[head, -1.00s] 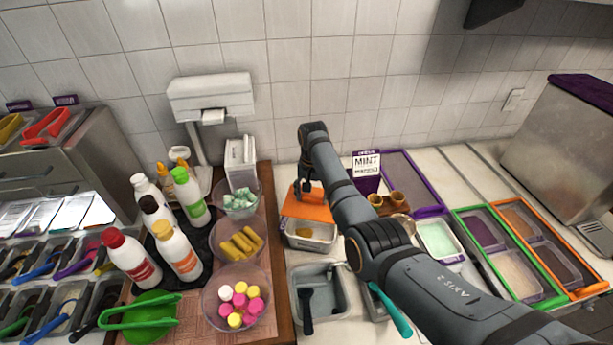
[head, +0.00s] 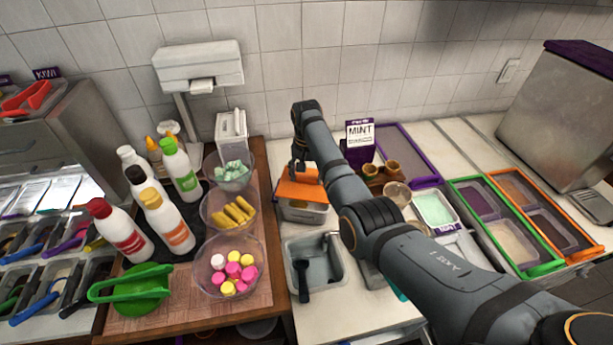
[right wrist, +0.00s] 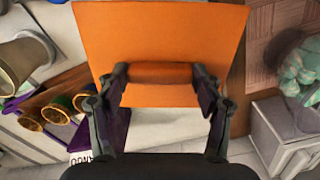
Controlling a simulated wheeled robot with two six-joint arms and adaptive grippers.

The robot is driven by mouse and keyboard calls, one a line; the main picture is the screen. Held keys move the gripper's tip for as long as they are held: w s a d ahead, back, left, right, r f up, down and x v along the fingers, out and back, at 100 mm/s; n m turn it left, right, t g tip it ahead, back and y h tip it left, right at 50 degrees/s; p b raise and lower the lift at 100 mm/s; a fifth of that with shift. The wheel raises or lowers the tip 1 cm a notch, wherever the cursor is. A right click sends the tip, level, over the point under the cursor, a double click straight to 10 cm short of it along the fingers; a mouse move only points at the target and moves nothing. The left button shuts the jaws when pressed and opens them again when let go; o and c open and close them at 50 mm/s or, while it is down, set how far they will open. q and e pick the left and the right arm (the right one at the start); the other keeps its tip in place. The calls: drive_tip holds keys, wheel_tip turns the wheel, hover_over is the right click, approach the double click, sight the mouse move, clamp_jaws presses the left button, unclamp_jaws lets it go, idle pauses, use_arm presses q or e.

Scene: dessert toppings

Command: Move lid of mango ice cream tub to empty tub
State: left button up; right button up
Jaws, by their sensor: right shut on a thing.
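My right gripper (head: 302,170) is shut on the handle of a flat orange lid (head: 299,190). In the right wrist view the two fingers (right wrist: 160,75) clasp the rounded handle, and the square orange lid (right wrist: 165,25) spreads out beyond them. In the head view the lid is over a pale tub (head: 303,213) on the counter. It hides most of the tub's opening, so I cannot tell what is inside or whether lid and tub touch. I cannot tell which tub is the mango one. My left gripper is not in view.
A grey basin (head: 323,270) with a dark scoop lies in front of the tub. Bowls of toppings (head: 232,210) and several bottles (head: 165,222) stand left. A mint sign (head: 360,140), green-framed tubs (head: 485,205) and orange-framed tubs (head: 530,195) are to the right.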

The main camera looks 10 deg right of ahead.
sight(306, 185)
wheel_tip(306, 185, down, 2)
drive_tip(key=shift+w+f+b, duration=0.1)
drive_tip(key=shift+b, duration=0.65)
drive_tip(key=shift+f+b, duration=0.25)
drive_tip(key=shift+b, duration=0.05)
drive_tip(key=shift+f, duration=0.65)
drive_tip(key=shift+f+b, duration=0.4)
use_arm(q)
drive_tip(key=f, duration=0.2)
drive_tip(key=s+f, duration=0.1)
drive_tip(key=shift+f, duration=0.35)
use_arm(e)
drive_tip(key=o, duration=1.1)
drive_tip(key=shift+o, duration=0.7)
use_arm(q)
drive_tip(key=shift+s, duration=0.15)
